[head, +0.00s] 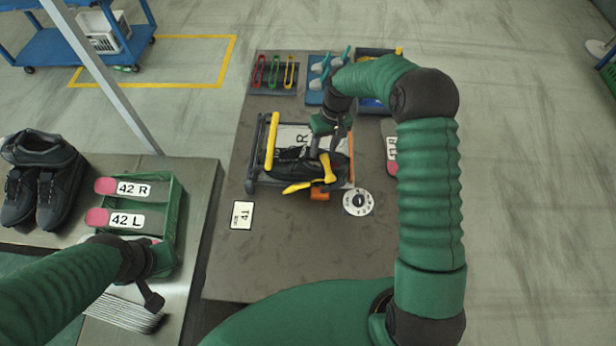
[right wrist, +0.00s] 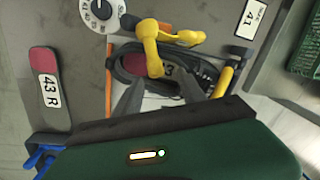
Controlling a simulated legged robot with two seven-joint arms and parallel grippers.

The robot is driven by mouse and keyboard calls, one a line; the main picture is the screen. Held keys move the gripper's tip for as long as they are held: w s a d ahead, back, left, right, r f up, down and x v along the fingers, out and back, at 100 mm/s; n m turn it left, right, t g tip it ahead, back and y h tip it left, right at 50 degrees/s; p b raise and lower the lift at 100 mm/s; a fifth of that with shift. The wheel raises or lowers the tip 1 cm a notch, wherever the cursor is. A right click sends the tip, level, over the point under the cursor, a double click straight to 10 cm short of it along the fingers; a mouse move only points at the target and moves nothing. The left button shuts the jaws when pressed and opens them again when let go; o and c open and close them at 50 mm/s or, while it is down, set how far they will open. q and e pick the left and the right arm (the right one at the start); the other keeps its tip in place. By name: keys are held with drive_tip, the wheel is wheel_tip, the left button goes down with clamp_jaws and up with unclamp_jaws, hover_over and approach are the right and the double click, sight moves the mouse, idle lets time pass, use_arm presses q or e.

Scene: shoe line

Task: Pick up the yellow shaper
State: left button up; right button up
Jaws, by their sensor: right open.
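The yellow shaper (head: 328,168) lies across the dark shoe (head: 290,168) in the rack on the middle table. The right wrist view shows the shaper (right wrist: 152,52) as a bent yellow piece with a rounded end over the shoe opening (right wrist: 128,62). My right gripper (head: 327,150) is above the shoe, close to the shaper. Its two grey fingers (right wrist: 160,98) are apart with nothing between them; contact with the shaper cannot be told. My left gripper (head: 152,290) is at the lower left, away from the shaper; its jaws are unclear.
The rack has a yellow bar (head: 271,141) on its left. A white dial (head: 358,202), a 41 card (head: 241,215) and a pink-ended 43 R insole (right wrist: 45,78) lie around it. A tray of coloured loops (head: 274,72) stands behind. A green crate (head: 172,205) is left.

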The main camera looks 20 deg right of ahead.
sight(325, 157)
drive_tip(key=f, duration=0.1)
drive_tip(key=s+f+p, duration=0.1)
drive_tip(key=f, duration=0.1)
drive_tip(key=shift+s+a+f, duration=0.15)
drive_tip(key=shift+s+f, duration=0.05)
drive_tip(key=shift+f, duration=0.4)
drive_tip(key=shift+w+d+f, duration=0.25)
drive_tip(key=shift+w+f, duration=0.05)
drive_tip(key=shift+c, duration=0.8)
drive_tip(key=shift+s+a+r, duration=0.15)
drive_tip(key=shift+a+r, duration=0.05)
drive_tip(key=shift+a, duration=0.05)
clamp_jaws()
use_arm(q)
drive_tip(key=shift+s+r, duration=0.45)
drive_tip(key=shift+r, duration=0.3)
drive_tip(key=shift+d, duration=0.1)
use_arm(e)
drive_tip(key=shift+d, duration=0.1)
